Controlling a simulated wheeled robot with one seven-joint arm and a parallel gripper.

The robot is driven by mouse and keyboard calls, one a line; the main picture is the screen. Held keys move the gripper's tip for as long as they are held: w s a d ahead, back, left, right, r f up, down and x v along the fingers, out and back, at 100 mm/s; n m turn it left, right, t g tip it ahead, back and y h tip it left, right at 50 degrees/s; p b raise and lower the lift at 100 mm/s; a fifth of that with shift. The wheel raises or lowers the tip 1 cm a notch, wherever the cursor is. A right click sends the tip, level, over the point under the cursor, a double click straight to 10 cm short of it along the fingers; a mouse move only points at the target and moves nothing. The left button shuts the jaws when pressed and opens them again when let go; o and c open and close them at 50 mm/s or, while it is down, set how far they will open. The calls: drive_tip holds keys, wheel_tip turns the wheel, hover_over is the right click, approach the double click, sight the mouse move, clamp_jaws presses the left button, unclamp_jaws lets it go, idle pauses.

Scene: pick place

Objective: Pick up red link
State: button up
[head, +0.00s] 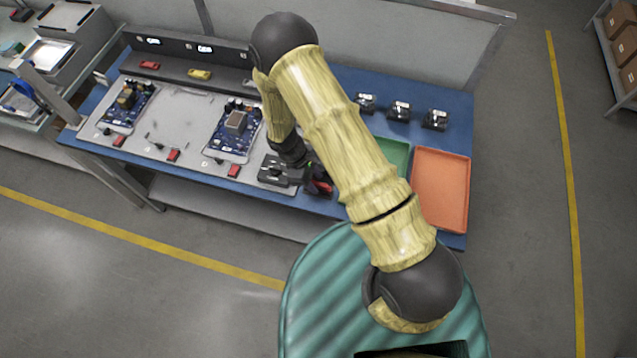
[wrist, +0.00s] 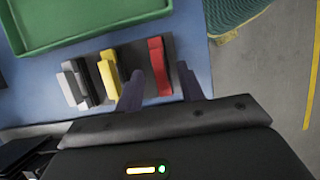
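The red link (wrist: 159,66) stands in the wrist view at the right end of a row of upright coloured pieces on a dark grey base. My gripper (wrist: 158,82) is open, with one dark finger on each side of the red link's near part. Gaps show between the fingers and the link, so it is not gripped. The left finger is close to the yellow link (wrist: 108,74). In the head view a red piece (head: 322,187), which seems to be this link, shows beside my gripper near the table's front edge, partly hidden.
Black and grey pieces (wrist: 75,84) stand left of the yellow link. A green tray (head: 394,152) and an orange tray (head: 440,188) lie to the right on the blue table (head: 450,107). Circuit boards (head: 232,128) lie to the left. The table edge is close to the link.

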drive_tip(key=shift+x, duration=0.85)
clamp_jaws()
